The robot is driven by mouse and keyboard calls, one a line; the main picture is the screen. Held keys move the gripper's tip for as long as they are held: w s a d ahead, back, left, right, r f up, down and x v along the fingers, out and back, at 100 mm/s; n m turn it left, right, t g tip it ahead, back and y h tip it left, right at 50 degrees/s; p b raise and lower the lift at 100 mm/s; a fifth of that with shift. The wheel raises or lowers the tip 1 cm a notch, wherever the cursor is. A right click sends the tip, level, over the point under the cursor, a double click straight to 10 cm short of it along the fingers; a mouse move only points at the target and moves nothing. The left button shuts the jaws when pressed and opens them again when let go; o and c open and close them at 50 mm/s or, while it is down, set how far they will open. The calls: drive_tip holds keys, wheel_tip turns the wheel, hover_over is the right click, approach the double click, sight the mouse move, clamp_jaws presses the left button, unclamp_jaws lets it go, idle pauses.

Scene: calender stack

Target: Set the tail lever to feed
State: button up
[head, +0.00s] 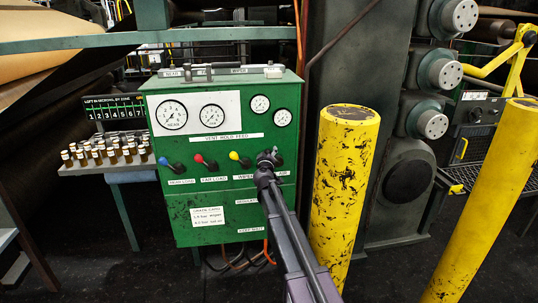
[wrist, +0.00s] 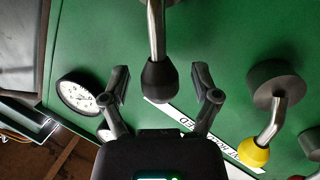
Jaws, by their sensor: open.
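The tail lever is a steel rod with a black knob (wrist: 158,82) in the wrist view. Its knob sits between the two fingertips of my open gripper (wrist: 160,80), with a gap on each side. In the head view my gripper (head: 269,158) is at the right end of the lever row on the green panel (head: 215,180) and hides most of that lever and its label. A "VENT HOLD FEED" strip (head: 225,137) runs above the levers. I cannot tell which position the lever is in.
The yellow-knobbed wiper lever (head: 236,156) is close left of my gripper; it also shows in the wrist view (wrist: 253,153). Red (head: 202,160) and blue (head: 168,163) levers are further left. Gauges (head: 260,103) are above. A yellow post (head: 345,190) stands close to my arm's right.

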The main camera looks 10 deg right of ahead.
drive_tip(key=shift+c, duration=0.2)
clamp_jaws()
drive_tip(key=shift+w+a, duration=0.1)
drive_tip(key=shift+a, duration=0.05)
